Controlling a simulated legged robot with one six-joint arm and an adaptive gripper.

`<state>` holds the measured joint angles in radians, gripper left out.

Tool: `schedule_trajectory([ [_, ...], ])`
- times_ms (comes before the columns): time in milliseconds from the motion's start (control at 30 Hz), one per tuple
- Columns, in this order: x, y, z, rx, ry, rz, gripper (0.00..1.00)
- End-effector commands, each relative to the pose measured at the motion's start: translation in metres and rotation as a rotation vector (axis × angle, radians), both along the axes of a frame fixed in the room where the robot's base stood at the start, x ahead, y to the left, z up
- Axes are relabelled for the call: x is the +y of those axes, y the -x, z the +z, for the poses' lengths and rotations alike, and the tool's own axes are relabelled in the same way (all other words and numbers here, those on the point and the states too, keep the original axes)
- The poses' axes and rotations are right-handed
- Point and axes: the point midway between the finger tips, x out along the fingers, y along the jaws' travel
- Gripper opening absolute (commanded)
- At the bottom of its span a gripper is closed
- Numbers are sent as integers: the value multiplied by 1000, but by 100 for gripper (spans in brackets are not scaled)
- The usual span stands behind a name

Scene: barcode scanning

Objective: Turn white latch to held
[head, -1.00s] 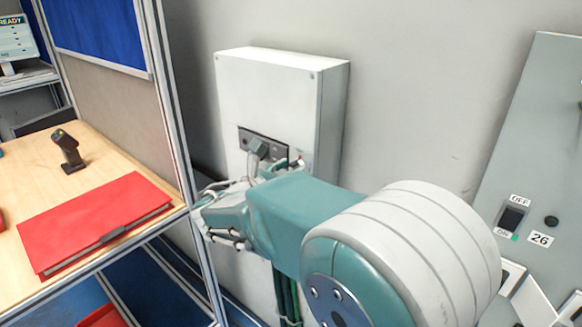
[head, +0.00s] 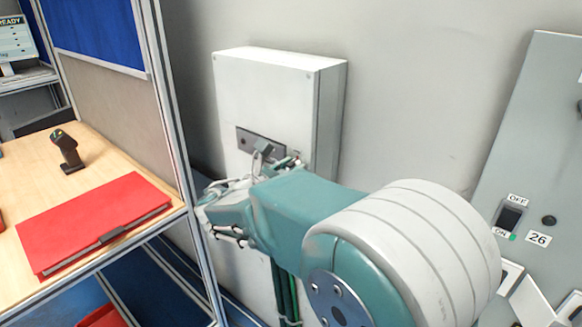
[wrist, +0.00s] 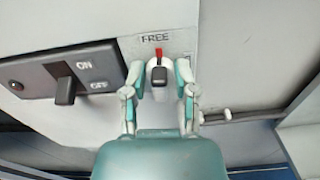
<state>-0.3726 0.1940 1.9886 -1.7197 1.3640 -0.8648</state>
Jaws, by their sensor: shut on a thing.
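The white latch (wrist: 160,63) is on the pale box face in the wrist view, with a red mark at its top pointing toward the printed word FREE. A dark block shows at its lower middle. My gripper (wrist: 160,77) has one finger on each side of the latch and is shut on it. In the head view my gripper (head: 291,160) is at the lower right of the front of the white wall box (head: 262,95); there the latch is mostly hidden by my gripper and arm.
A dark ON/OFF switch panel (wrist: 70,80) with a lever is close to the left of my gripper. A white peg (wrist: 222,116) sticks out to the right. A desk with a red folder (head: 95,220) and a scanner (head: 67,152) stands at left.

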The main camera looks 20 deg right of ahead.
Motion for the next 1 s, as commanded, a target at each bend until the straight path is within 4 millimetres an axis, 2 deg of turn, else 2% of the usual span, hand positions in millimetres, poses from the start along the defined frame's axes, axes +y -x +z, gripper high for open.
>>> schedule_trajectory([
  [1000,-1,2,-3,-733,-537,3,0],
])
